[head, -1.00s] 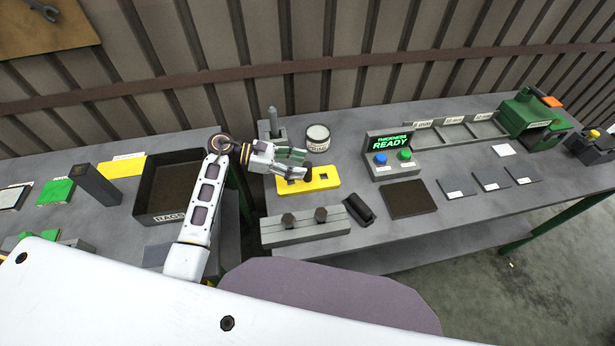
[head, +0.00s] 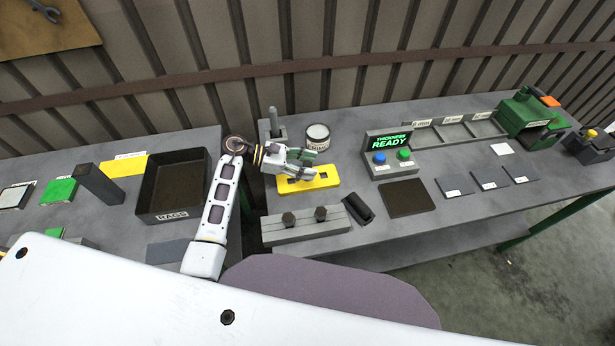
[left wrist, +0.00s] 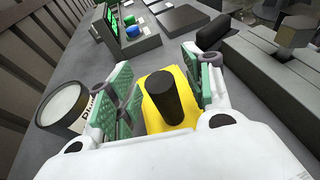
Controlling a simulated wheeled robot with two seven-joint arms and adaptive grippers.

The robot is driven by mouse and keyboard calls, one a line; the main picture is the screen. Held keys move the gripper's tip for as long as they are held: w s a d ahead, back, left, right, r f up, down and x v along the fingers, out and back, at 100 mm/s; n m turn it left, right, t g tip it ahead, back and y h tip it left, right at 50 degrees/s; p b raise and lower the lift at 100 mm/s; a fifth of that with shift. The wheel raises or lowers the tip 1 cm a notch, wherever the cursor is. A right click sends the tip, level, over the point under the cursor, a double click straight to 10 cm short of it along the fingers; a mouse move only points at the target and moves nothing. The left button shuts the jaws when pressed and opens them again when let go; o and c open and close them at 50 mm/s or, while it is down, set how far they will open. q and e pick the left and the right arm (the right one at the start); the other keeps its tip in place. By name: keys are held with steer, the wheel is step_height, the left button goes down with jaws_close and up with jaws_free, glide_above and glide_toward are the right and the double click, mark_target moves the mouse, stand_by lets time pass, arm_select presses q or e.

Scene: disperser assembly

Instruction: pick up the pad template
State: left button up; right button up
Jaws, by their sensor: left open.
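The pad template, a yellow plate (head: 322,180) with dark slots, lies on the right-hand bench behind the grey fixture. In the left wrist view the yellow plate (left wrist: 158,122) carries an upright black knob (left wrist: 172,97). My left gripper (head: 306,164) is open over the plate. In the left wrist view its green-padded fingers (left wrist: 166,84) stand on either side of the knob, with a gap visible on each side. In the head view the gripper hides the knob and part of the plate. My right gripper is not in view.
A white can (head: 317,137) stands just behind the plate. A grey fixture with two dark knobs (head: 305,223) lies in front, with a black block (head: 359,206) beside it. The thickness display (head: 394,154) stands to the right. A rag bin (head: 172,185) is on the left bench.

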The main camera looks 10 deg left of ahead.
arm_select(q)
jaws_close()
steer(key=shift+r, duration=0.2)
stand_by(0.5)
steer(key=shift+r, duration=0.45)
step_height(320, 180, up, 7)
steer(key=shift+r+b, duration=0.2)
steer(key=shift+b, duration=0.65)
steer(key=shift+r, duration=0.7)
steer(key=shift+a, duration=0.15)
